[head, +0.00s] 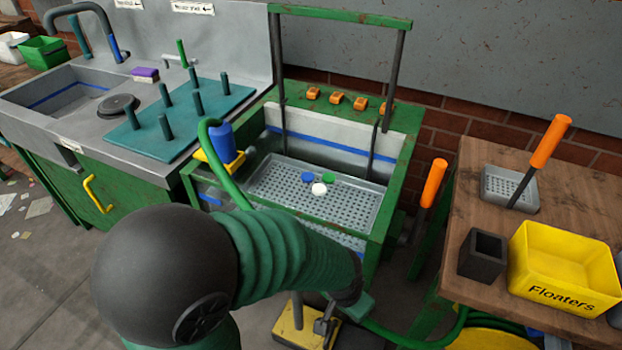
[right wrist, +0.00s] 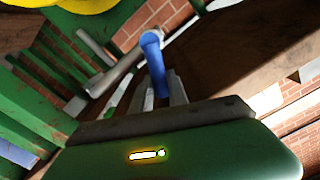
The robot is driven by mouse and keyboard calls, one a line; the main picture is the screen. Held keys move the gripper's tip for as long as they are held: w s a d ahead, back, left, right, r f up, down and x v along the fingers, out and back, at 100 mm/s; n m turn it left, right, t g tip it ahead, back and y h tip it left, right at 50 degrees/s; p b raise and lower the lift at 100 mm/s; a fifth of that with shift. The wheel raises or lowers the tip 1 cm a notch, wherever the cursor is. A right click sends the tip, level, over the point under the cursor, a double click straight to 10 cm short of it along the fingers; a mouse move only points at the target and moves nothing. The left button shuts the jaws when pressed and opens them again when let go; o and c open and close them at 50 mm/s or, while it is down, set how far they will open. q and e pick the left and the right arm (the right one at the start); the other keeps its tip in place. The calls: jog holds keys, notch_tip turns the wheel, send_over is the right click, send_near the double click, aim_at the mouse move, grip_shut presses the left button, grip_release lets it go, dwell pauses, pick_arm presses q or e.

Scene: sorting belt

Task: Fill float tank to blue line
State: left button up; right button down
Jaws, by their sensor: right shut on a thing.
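The float tank (head: 262,140) is a green-framed basin with pale inner walls. A blue line (head: 345,147) runs along its back wall, bare above the grey perforated tray (head: 260,185). I cannot make out a water surface. Blue, green and white (head: 319,189) pieces lie on the tray. In the right wrist view my right gripper (right wrist: 165,92) is shut on a blue handle (right wrist: 152,55) beside grey pipework. In the head view one arm of mine crosses the tank's front, its green hand low at the front right corner; its fingertips are hidden. My left gripper is not identifiable.
A sink counter with a teal pegged board (head: 180,120) stands left. A wooden table (head: 470,195) at right holds a yellow Floaters bin (head: 563,268), a dark square cup (head: 483,254) and an orange-handled scoop (head: 551,140). A green hose (head: 228,170) arches over the tank's left side.

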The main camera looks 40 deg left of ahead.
jog(key=shift+d, duration=0.1)
dwell(0.4)
jog(key=n, duration=0.1)
jog(key=a+n+b, duration=0.1)
jog(key=n, duration=0.1)
jog(key=shift+s+a+r, duration=0.1)
jog(key=shift+s+r, duration=0.05)
jog(key=shift+r, duration=0.15)
jog(key=shift+a, duration=0.1)
jog(key=n, duration=0.1)
jog(key=a+n+b, duration=0.1)
jog(key=n, duration=0.1)
jog(key=shift+s+a, duration=0.1)
jog(key=shift+s, duration=0.15)
jog(key=c, duration=1)
grip_release()
